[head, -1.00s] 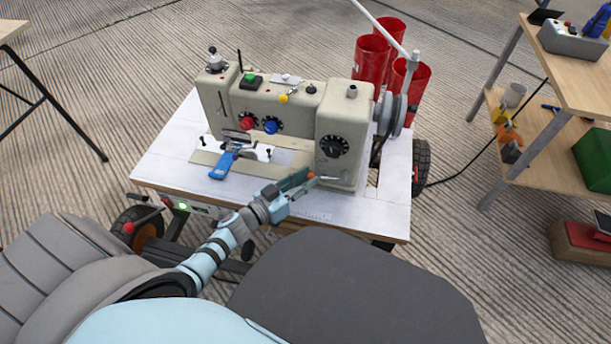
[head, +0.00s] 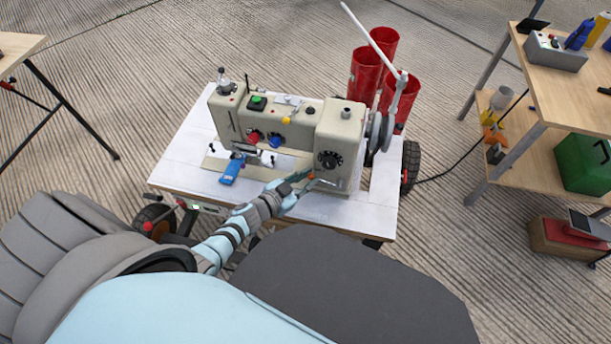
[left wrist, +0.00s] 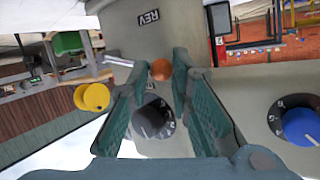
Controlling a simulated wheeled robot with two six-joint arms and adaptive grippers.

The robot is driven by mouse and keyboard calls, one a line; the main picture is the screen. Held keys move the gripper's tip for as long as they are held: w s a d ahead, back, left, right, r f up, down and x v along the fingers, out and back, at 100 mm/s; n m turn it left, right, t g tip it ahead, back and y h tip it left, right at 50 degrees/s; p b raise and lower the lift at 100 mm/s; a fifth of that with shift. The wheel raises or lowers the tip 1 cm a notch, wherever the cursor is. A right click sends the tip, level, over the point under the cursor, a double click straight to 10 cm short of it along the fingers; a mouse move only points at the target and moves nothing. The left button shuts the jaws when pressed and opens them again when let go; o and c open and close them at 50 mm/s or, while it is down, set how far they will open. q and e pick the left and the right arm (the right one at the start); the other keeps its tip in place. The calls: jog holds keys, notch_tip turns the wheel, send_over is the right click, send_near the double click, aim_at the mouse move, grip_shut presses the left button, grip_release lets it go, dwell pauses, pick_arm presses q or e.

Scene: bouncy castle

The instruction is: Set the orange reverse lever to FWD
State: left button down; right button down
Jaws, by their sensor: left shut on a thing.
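The orange ball knob (head: 311,176) of the reverse lever is at the lower front of the beige sewing machine (head: 340,130). Its thin metal rod (head: 326,182) runs right from the knob in the head view. My left gripper (head: 307,178) is shut on the knob. I see no FWD label. My right gripper is not in view.
A black dial (head: 328,160) is just above the lever. Red cylinders (head: 366,75) stand behind the machine. A wooden shelf table (head: 570,95) is at the right.

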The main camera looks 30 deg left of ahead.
pick_arm(q)
jog(key=shift+d, duration=0.15)
jog(key=c, duration=1.4)
grip_release()
jog(key=shift+d, duration=0.1)
jog(key=shift+s+a, duration=0.2)
jog(key=shift+a, duration=0.05)
jog(key=v, duration=1.1)
jog(key=shift+s+r, duration=0.2)
jog(key=shift+s, duration=0.05)
